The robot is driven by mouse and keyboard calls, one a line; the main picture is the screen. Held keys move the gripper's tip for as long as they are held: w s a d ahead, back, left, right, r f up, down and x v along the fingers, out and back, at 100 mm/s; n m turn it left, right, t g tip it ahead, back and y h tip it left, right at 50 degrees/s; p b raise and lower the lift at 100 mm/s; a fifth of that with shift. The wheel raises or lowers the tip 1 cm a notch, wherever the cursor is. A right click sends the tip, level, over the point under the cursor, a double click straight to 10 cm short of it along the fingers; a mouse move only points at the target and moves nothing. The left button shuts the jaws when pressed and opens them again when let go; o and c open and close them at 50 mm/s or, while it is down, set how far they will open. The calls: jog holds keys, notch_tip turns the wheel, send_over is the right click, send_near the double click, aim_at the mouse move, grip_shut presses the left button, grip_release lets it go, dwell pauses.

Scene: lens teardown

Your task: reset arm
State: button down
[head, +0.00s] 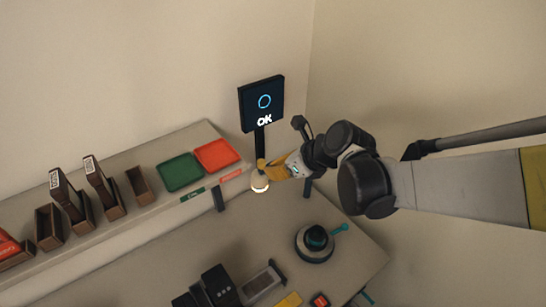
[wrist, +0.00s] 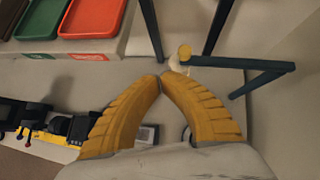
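My gripper (head: 263,166) has yellow fingers and is raised above the workbench, beside the black post of the screen in the head view. In the wrist view my gripper (wrist: 160,77) has its two fingertips together, with nothing visible between them. A small glowing white round lamp (head: 260,184) shows just below the fingers in the head view; whether they touch it I cannot tell. My arm reaches in from the right side of the head view.
A screen (head: 262,101) reads "OK". A green tray (head: 180,172) and a red tray (head: 217,155) lie on the shelf, with brown bins (head: 139,186) to the left. A round dark device (head: 314,243) stands on the workbench (head: 352,262). Dark bars (wrist: 262,82) stand ahead in the wrist view.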

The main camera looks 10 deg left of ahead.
jog(key=shift+w, duration=0.15)
jog(key=s+d+f+n+t+h+b, duration=0.1)
jog(key=s+d+n+b, duration=0.3)
jog(key=d+n, duration=0.4)
jog(key=s+d+f+n+t+h+b, duration=0.1)
jog(key=s+d+f+n+h+b, duration=0.2)
jog(key=s+d+n, duration=0.4)
jog(key=s+d+f+n+h+b, duration=0.3)
jog(key=s+d+n+b, duration=0.2)
jog(key=d, duration=0.8)
jog(key=n, duration=0.3)
jog(key=shift+s+n+t+h, duration=0.3)
jog(key=shift+n+t+h, duration=0.1)
